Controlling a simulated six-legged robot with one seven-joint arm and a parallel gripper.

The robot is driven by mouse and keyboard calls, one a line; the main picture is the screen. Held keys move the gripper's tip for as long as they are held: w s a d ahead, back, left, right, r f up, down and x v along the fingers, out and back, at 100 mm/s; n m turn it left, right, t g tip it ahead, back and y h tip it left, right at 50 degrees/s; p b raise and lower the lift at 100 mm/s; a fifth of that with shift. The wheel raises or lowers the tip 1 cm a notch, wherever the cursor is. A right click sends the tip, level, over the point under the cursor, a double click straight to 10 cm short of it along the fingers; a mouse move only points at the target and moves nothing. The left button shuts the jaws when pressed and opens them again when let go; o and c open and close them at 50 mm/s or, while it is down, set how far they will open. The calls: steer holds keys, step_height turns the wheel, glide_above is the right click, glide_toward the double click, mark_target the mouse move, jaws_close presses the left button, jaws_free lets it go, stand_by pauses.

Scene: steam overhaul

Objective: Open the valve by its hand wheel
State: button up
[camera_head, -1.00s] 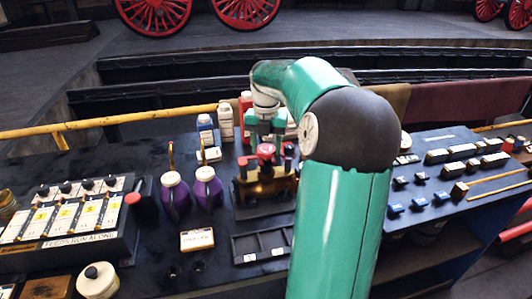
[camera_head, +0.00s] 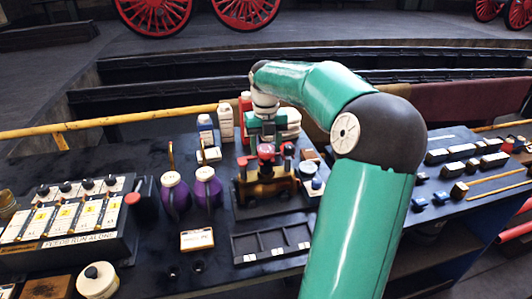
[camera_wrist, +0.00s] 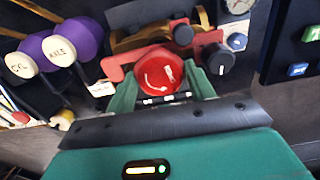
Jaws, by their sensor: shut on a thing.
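The red round hand wheel (camera_head: 266,152) sits on top of a small brass valve assembly (camera_head: 265,188) on the dark bench. In the wrist view the wheel (camera_wrist: 158,74) shows a white curved mark on its face. My gripper (camera_head: 266,138) comes from behind and above and is shut on the hand wheel. In the wrist view its green fingers (camera_wrist: 160,88) stand on either side of the wheel. The far side of the wheel's grip is hidden.
Two purple jugs (camera_head: 208,188) stand left of the valve, and bottles (camera_head: 226,122) stand behind it. A compartment tray (camera_head: 271,242) lies in front. A numbered switch panel (camera_head: 65,217) is at left; blocks and switches (camera_head: 462,155) are at right.

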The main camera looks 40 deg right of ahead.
mark_target(267, 149)
steer(key=shift+a+n, duration=0.1)
steer(key=shift+n, duration=1.3)
steer(key=o, duration=1.1)
steer(key=shift+w, duration=0.1)
steer(key=shift+c, duration=1.1)
steer(key=shift+r, duration=0.1)
steer(key=shift+r, duration=2.9)
steer(key=shift+d, duration=0.2)
